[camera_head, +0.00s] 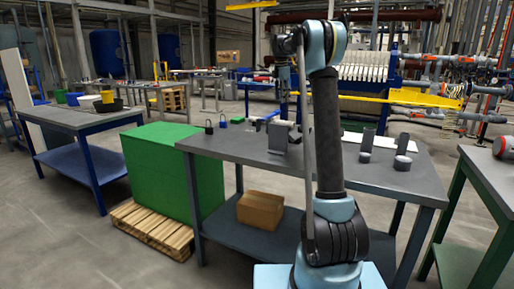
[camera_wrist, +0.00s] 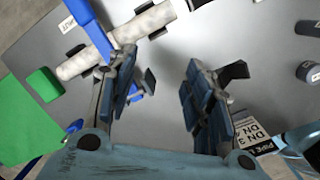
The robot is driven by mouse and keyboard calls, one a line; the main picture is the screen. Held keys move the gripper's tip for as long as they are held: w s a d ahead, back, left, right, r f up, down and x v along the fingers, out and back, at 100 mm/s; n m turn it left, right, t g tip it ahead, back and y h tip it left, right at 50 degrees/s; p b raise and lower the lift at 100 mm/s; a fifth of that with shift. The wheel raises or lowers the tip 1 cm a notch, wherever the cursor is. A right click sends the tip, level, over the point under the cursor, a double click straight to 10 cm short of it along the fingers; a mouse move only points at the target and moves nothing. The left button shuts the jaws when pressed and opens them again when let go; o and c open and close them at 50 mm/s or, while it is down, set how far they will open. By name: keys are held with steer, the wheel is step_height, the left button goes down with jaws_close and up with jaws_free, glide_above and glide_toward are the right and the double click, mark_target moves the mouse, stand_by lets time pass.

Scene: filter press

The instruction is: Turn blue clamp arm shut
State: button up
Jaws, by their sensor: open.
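The blue clamp arm (camera_wrist: 92,30) is a long bar in the upper left of the wrist view. It lies across a mottled white pipe (camera_wrist: 85,62), and a smaller blue part shows behind my left finger. My gripper (camera_wrist: 160,60) is open and empty, with its fingers apart above the grey bench. Its left finger overlaps the lower end of the blue bar in the picture; I cannot tell whether they touch. In the head view my gripper (camera_head: 282,88) points down over the bench (camera_head: 235,150), where the clamp is small and partly hidden by my arm.
A green block (camera_wrist: 44,84) sits by the pipe's left end. A printed label (camera_wrist: 250,135) lies at the lower right. Dark cylinders (camera_head: 402,150) stand on the bench's right side. A large green box (camera_head: 160,170) on a pallet (camera_head: 150,230) stands left of the bench.

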steer(key=s+d+f+m, duration=0.2)
steer(key=s+m, duration=0.4)
steer(key=s, duration=1.1)
steer(key=s+d+f+m, duration=0.15)
steer(key=s+m, duration=0.45)
steer(key=s, duration=1.1)
steer(key=s+d+f+m+y, duration=0.1)
steer(key=s+d+f+m, duration=0.2)
steer(key=s+f+m, duration=0.7)
steer(key=s+f, duration=1.4)
steer(key=s, duration=0.1)
steer(key=shift+s+f+t, duration=0.2)
steer(key=shift+s+t, duration=0.1)
steer(key=shift+t, duration=0.1)
steer(key=shift+d, duration=0.1)
steer(key=shift+w+f, duration=0.2)
steer(key=shift+w, duration=0.25)
